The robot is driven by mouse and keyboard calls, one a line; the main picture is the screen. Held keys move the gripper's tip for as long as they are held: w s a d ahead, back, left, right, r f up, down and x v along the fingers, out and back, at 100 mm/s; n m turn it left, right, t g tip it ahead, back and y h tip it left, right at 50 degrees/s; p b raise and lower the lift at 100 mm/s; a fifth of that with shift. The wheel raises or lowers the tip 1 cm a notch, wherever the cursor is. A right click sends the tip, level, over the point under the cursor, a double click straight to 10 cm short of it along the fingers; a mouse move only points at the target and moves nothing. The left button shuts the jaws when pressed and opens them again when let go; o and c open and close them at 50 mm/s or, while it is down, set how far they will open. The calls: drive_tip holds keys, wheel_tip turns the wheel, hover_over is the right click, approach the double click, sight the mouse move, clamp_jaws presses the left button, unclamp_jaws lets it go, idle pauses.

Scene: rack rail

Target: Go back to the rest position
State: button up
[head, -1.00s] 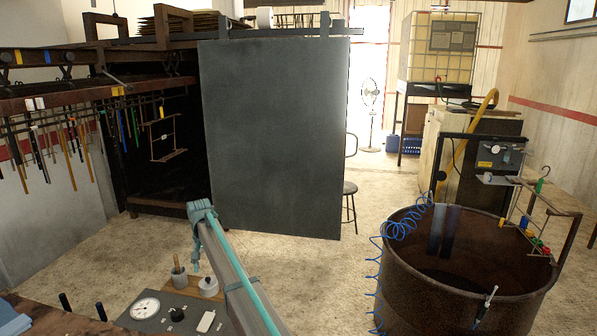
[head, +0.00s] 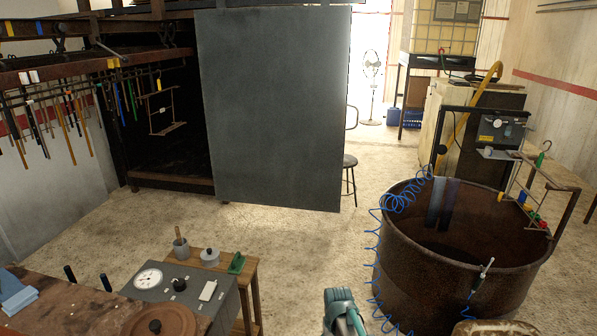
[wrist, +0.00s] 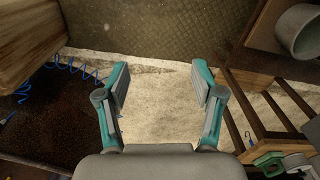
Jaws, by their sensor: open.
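My gripper (wrist: 159,66) is open and empty in the wrist view, its two teal and grey fingers wide apart above the pale concrete floor. Nothing lies between the fingers. In the head view a teal and grey part of my arm (head: 343,312) shows at the bottom edge, right of the middle, between the bench and the round tank. The rest of the arm is out of that view. The task names no object.
The rusty tank (head: 455,262) with a blue coiled hose (head: 378,255) stands to the right. A control box (head: 208,312) and small wooden table (head: 252,290) stand to the left. A dark panel (head: 278,110) hangs behind. Floor between is clear.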

drive_tip(key=s+d+f, duration=0.2)
drive_tip(key=s+d, duration=0.5)
drive_tip(key=s, duration=0.5)
drive_tip(key=s+f+g, duration=0.3)
drive_tip(key=s+f, duration=0.6)
drive_tip(key=s, duration=0.4)
drive_tip(key=s+f+g, duration=0.3)
drive_tip(key=s+f, duration=0.6)
drive_tip(key=s, duration=0.5)
drive_tip(key=shift+s+a+g, duration=0.3)
drive_tip(key=shift+a+g, duration=0.1)
drive_tip(key=shift+a, duration=0.05)
